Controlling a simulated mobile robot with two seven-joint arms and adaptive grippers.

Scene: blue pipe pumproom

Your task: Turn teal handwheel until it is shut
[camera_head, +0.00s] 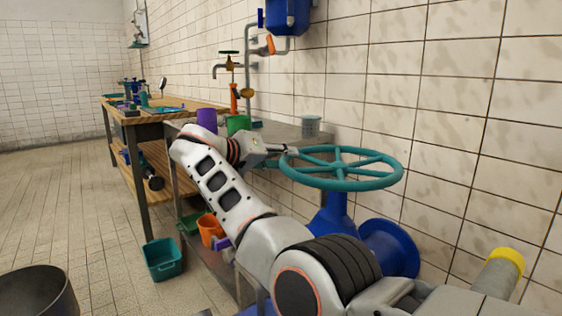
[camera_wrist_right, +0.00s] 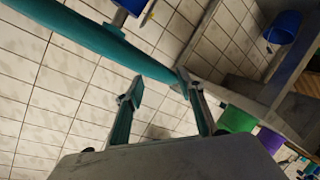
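The teal handwheel (camera_head: 340,185) lies nearly flat on top of a blue valve body (camera_head: 333,215) by the tiled wall. My right gripper (camera_head: 285,155) is at the left side of its rim. In the right wrist view the rim (camera_wrist_right: 95,37) crosses the upper left. My right gripper's two fingers (camera_wrist_right: 166,85) are spread apart there, with nothing clearly held between them. One fingertip overlaps the end of the visible rim; I cannot tell whether it touches. My left gripper is not in view.
A metal bench with a purple cup (camera_head: 207,119), a green cup (camera_head: 238,124) and a grey cup (camera_head: 311,126) stands behind my right arm. A blue flange (camera_head: 390,247) and yellow-capped pipe (camera_head: 505,262) are on the right. A teal bin (camera_head: 163,260) sits on the floor.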

